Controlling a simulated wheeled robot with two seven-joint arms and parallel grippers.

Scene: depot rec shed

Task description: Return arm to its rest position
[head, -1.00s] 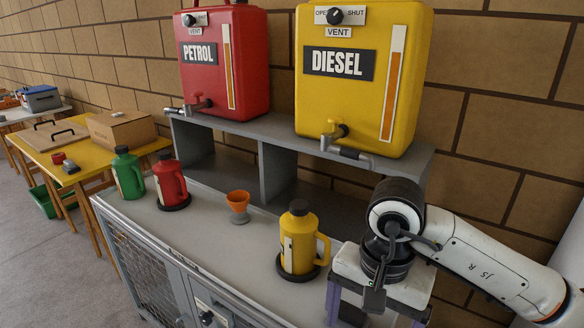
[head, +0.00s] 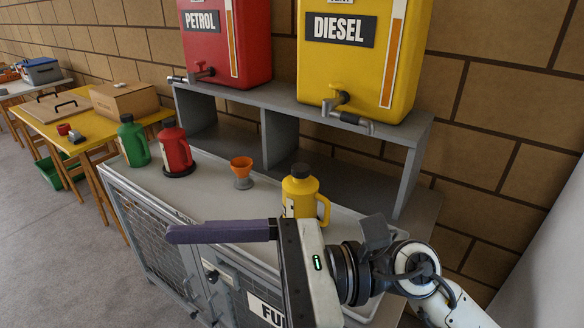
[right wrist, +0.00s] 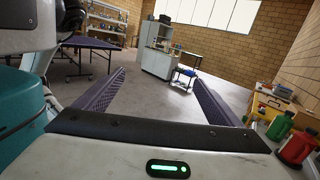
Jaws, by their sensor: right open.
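My right gripper (head: 178,234) is in front of the fuel cabinet in the head view, its purple finger pointing left. It hides the lower part of the yellow jug (head: 299,190) on the cabinet top. In the right wrist view both fingers of the right gripper (right wrist: 160,75) are spread wide with nothing between them. My left gripper is in neither view.
A red jug (head: 174,148), a green jug (head: 133,142) and an orange funnel (head: 241,167) stand on the cabinet top (head: 215,182). Behind are a red petrol tank (head: 228,50) and a yellow diesel tank (head: 342,60) on a grey shelf. Open floor (head: 60,255) lies left.

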